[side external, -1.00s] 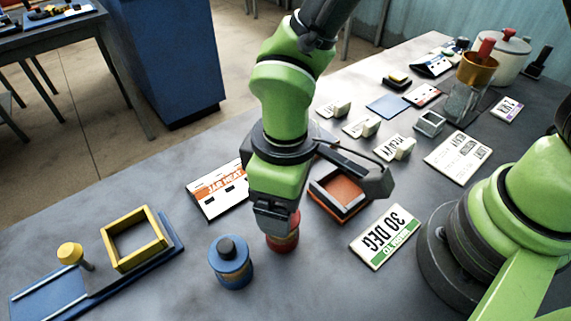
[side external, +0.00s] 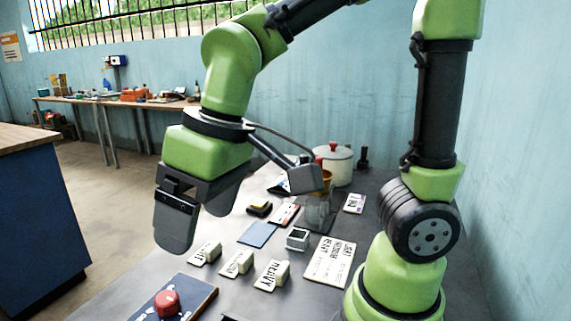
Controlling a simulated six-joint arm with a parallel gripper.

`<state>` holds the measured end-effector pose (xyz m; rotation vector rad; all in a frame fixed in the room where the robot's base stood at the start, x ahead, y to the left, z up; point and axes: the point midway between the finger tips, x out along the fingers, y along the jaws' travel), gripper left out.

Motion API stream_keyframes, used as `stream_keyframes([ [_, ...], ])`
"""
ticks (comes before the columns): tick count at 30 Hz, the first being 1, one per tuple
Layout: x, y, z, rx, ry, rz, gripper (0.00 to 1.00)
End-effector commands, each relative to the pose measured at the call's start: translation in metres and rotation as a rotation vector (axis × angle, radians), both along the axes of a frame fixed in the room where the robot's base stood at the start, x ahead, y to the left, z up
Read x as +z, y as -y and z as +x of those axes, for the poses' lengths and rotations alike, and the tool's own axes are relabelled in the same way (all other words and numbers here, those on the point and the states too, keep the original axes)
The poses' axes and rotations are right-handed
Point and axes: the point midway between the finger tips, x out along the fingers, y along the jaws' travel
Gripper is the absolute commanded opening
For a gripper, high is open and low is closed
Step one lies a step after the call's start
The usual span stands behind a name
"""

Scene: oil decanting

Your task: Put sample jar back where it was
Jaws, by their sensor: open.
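My gripper (side external: 198,228) hangs at the left of centre, above the table, with its fingers apart and nothing visible between them. A clear glass vessel (side external: 318,214) stands farther back on the table, with an amber cup-like piece (side external: 323,181) at its top, partly behind my wrist. I cannot tell whether this vessel is the sample jar. No other jar is clearly identifiable; the near part of the table is out of view.
White label blocks, one reading HEAVY (side external: 272,276), stand below and right of my gripper. A blue board (side external: 196,300) with a red knob (side external: 167,303) is at the front. A white pot (side external: 334,165), a blue pad (side external: 258,234) and a printed card (side external: 330,262) lie farther back or right.

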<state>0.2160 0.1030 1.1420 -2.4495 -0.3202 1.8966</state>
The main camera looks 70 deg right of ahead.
Motion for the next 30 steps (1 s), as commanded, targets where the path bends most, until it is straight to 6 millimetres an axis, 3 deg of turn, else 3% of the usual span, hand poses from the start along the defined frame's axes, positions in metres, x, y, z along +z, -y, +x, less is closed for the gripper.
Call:
stream_keyframes([
  [3, 0.027, 0.036, -0.022, -0.178, 0.102, 0.082, 0.82],
  [9, 0.043, 0.067, -0.058, -0.386, 0.234, 0.170, 0.82],
  [15, 0.045, 0.075, -0.073, -0.465, 0.291, 0.201, 0.82],
  [30, 0.045, 0.075, -0.073, -0.467, 0.293, 0.203, 0.82],
])
